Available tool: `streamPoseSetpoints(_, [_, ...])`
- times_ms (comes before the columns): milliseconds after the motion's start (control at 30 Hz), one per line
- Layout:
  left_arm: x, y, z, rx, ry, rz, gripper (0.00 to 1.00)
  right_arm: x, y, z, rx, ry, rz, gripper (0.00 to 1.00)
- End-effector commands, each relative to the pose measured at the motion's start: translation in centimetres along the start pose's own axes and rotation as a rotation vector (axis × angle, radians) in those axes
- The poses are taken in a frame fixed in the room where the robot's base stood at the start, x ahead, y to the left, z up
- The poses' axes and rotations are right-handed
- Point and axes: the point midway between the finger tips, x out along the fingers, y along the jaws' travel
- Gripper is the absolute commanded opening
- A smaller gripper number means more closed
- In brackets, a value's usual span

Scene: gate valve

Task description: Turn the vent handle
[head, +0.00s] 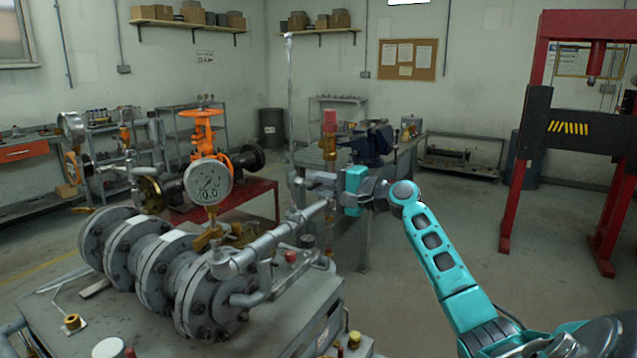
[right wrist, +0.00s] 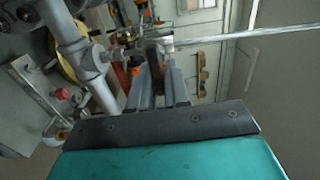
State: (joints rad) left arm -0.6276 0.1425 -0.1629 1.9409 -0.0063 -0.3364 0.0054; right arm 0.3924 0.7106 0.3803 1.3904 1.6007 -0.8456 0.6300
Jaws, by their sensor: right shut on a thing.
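My right gripper (head: 317,181) reaches in from the right with its teal and grey body at the far end of the grey pipe assembly. Its fingers point left and are shut on a part by the vent pipe. In the right wrist view, the two grey fingers (right wrist: 158,82) close around a dark, narrow bar, which I take to be the vent handle (right wrist: 154,55). In the head view the fingers mostly hide the handle. A tall thin vent pipe (head: 290,95) rises beside the fingertips. My left gripper is not in view.
The flanged pipe assembly (head: 172,268) with a round pressure gauge (head: 208,181) stands on a grey bench (head: 80,325). A brass valve with a red cap (head: 329,122) rises close behind my gripper. A red press frame (head: 516,150) stands at right, with open floor before it.

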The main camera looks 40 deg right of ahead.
Motion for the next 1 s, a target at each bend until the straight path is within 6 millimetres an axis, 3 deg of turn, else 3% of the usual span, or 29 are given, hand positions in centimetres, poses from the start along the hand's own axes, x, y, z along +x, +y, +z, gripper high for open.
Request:
streamPoseSetpoints(500, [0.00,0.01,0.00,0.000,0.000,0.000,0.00,-0.02,0.02,-0.07,0.024,0.002,-0.001,0.00])
streamPoseSetpoints(533, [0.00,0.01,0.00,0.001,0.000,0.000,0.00,-0.02,0.02,-0.07,0.024,0.002,-0.001,0.17])
streamPoseSetpoints(733, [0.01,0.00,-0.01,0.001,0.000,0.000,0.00,-0.01,0.03,-0.05,0.022,0.001,-0.001,0.37])
streamPoseSetpoints(1000, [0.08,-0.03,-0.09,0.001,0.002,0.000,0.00,-0.11,0.05,-0.02,0.021,0.001,0.000,0.37])
